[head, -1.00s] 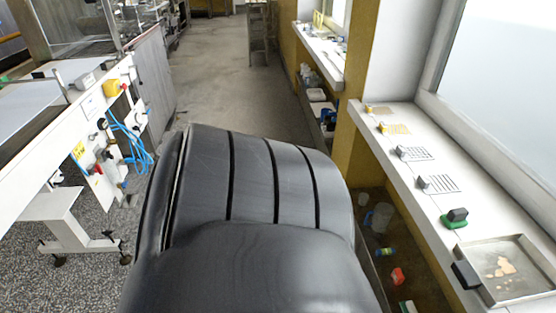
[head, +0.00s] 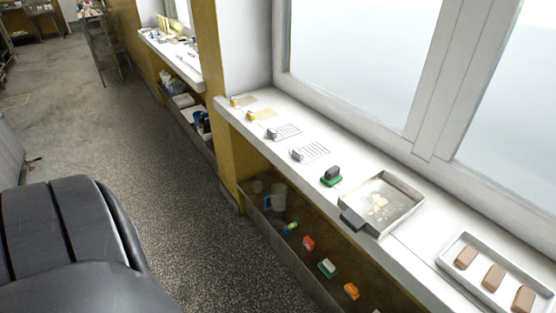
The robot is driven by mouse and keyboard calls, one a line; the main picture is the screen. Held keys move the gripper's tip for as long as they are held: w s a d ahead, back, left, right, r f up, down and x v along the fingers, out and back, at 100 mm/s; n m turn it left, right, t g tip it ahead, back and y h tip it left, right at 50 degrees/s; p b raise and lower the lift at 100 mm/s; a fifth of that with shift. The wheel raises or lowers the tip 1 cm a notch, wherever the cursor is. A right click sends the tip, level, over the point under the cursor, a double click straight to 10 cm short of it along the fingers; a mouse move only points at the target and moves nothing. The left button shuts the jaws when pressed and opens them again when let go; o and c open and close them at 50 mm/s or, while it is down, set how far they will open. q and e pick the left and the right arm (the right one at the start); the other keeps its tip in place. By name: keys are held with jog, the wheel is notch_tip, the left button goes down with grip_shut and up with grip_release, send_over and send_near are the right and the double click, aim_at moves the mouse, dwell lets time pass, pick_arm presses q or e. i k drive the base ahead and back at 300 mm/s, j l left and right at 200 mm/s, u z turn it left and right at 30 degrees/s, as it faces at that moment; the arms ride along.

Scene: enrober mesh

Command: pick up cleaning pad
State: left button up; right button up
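A green pad with a dark block-like handle (head: 331,176) sits on the white window ledge (head: 408,238) in the head view, right of centre. It looks like the cleaning pad. It lies between a sheet with dark lines and a shallow metal tray, apart from both. Neither of my grippers is in view.
The metal tray (head: 411,194) holds pale crumbs, and a dark block (head: 352,221) is at its left edge. A white tray (head: 459,237) holds brown bars. Small grey and yellow blocks lie farther along the ledge. A lower shelf holds a jug (head: 278,197) and coloured items. Speckled floor (head: 195,220) is clear.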

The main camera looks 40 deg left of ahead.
aim_at(332, 176)
jog(key=u, duration=1.05)
